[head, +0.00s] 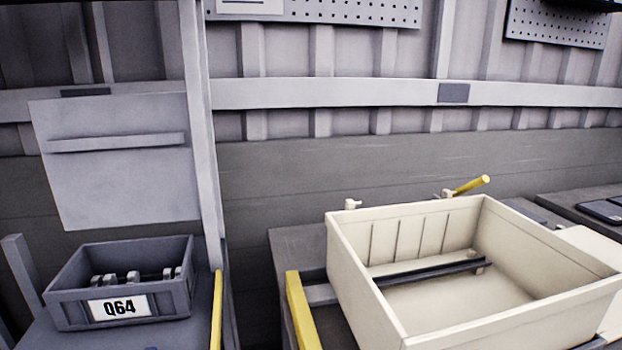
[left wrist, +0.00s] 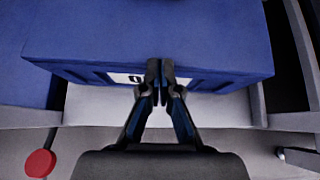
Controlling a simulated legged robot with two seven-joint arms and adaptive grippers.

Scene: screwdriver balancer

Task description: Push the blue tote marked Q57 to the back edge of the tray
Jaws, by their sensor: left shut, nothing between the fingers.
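A blue tote (left wrist: 150,30) fills the upper middle of the left wrist view. A white label (left wrist: 122,78) is on its near face; my fingers hide most of it, so I cannot read the full mark. My left gripper (left wrist: 160,70) is shut and empty, its fingertips at the middle of that near face. I cannot tell whether they touch it. A pale grey surface (left wrist: 95,105), perhaps the tray, shows below the tote's near face. The tray's back edge is hidden. The head view shows neither the blue tote nor my grippers.
Another blue surface (left wrist: 25,85) lies close at the tote's left. A grey upright edge (left wrist: 257,105) stands at its right. A red round knob (left wrist: 40,163) is at lower left. A grey tote marked Q64 (head: 65,310) and a cream bin (head: 365,285) show in the head view.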

